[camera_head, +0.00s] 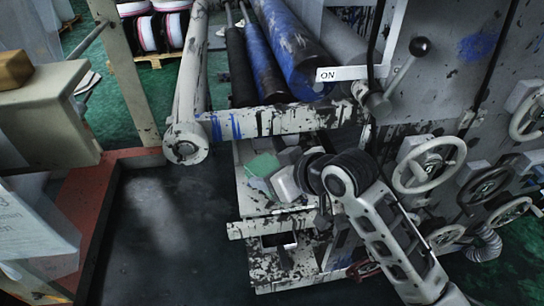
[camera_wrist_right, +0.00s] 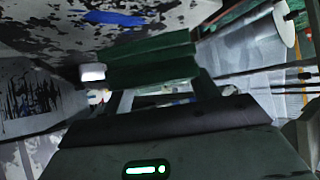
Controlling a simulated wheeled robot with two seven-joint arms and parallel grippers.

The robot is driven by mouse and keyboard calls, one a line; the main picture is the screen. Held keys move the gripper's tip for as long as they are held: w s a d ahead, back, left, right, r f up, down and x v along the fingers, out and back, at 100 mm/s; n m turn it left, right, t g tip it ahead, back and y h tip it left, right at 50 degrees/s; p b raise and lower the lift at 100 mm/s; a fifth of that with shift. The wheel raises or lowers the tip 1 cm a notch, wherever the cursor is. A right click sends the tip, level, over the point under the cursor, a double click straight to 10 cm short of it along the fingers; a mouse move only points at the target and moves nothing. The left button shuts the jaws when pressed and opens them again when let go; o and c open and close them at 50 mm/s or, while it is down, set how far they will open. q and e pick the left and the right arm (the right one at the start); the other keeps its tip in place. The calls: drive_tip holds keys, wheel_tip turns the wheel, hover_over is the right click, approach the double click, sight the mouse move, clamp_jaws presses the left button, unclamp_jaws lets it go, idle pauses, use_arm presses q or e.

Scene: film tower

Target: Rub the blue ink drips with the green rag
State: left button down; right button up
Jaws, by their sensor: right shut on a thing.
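The green rag (camera_head: 262,165) is held in my right gripper (camera_head: 275,178), just below the paint-chipped beam in the head view. In the right wrist view, the folded green rag (camera_wrist_right: 150,62) spans the ends of the fingers. Blue ink drips (camera_head: 226,126) run down the left part of the beam's front face, above and left of the rag, with a gap between. A blue patch (camera_wrist_right: 115,17) shows on a pale, chipped surface above the rag in the right wrist view; I cannot tell whether it is the same drips. My left gripper is not in view.
Blue and black rollers (camera_head: 290,50) lie behind the beam (camera_head: 290,118). A lever with a black knob (camera_head: 420,46) and several handwheels (camera_head: 429,165) stick out at the right. A chipped lower ledge (camera_head: 275,225) lies below the rag. Dark floor (camera_head: 165,230) is open at the lower left.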

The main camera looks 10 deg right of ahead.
drive_tip(key=shift+f, duration=1.6)
drive_tip(key=shift+d+f, duration=0.6)
drive_tip(key=shift+d, duration=0.25)
drive_tip(key=shift+w+d, duration=0.1)
drive_tip(key=shift+d, duration=2.55)
drive_tip(key=shift+a, duration=3.5)
drive_tip(key=shift+a+r, duration=0.1)
drive_tip(key=shift+r, duration=4)
